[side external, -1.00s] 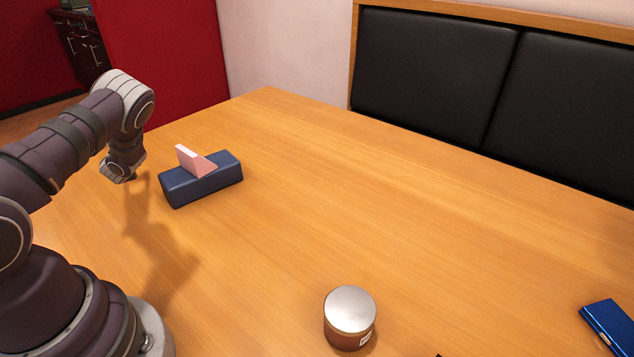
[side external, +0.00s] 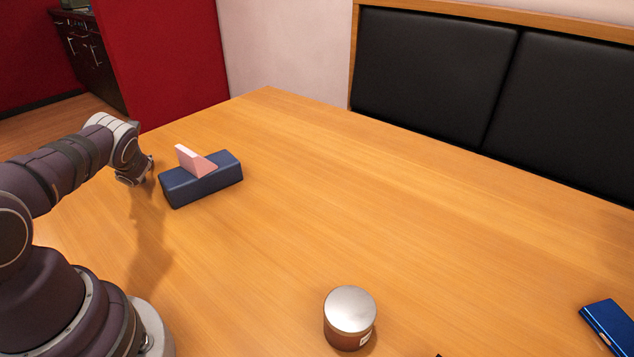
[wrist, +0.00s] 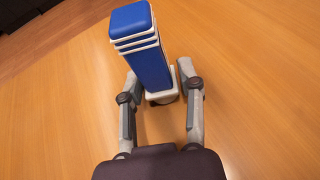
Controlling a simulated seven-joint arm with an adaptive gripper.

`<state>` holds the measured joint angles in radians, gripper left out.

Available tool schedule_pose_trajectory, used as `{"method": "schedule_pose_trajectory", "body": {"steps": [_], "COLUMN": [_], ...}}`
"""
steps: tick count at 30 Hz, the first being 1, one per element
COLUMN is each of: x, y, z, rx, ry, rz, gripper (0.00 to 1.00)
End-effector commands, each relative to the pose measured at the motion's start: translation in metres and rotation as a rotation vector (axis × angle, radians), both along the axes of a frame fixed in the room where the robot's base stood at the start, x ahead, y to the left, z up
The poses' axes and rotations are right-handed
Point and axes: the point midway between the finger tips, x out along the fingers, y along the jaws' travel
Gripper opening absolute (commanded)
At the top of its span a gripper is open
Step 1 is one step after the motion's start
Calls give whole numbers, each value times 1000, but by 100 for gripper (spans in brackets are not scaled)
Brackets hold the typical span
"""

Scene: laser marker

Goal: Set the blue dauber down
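The blue dauber (wrist: 148,62) shows in the wrist view as a long blue block with white bands near one end and a white part (wrist: 158,97) at the other. It lies between the two fingers of my gripper (wrist: 159,72), leaning a little left in the picture. The fingers are spread, with narrow strips of table visible between them and the dauber. In the side external view my gripper (side external: 137,172) is low over the left part of the table, left of the dark blue box. The dauber is hidden there.
The dark blue box (side external: 178,188) with a pink wedge (side external: 196,161) on it sits close right of my gripper. A silver-lidded jar (side external: 350,312) stands at the front. A bright blue object (side external: 610,325) lies at the right edge. The middle of the wooden table (side external: 330,200) is clear.

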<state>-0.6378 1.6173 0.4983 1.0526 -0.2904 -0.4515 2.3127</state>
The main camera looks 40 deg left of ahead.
Motion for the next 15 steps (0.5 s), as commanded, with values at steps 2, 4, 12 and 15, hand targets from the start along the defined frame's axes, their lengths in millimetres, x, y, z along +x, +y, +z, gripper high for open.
{"method": "schedule_pose_trajectory", "body": {"steps": [2, 4, 12, 15], "x": [0, 0, 0, 0], "y": [0, 0, 0, -2], "z": [0, 0, 1, 4], "rx": [0, 0, 0, -1], "ry": [0, 0, 0, 0], "rz": [0, 0, 0, 0], "gripper": [51, 56, 56, 56]}}
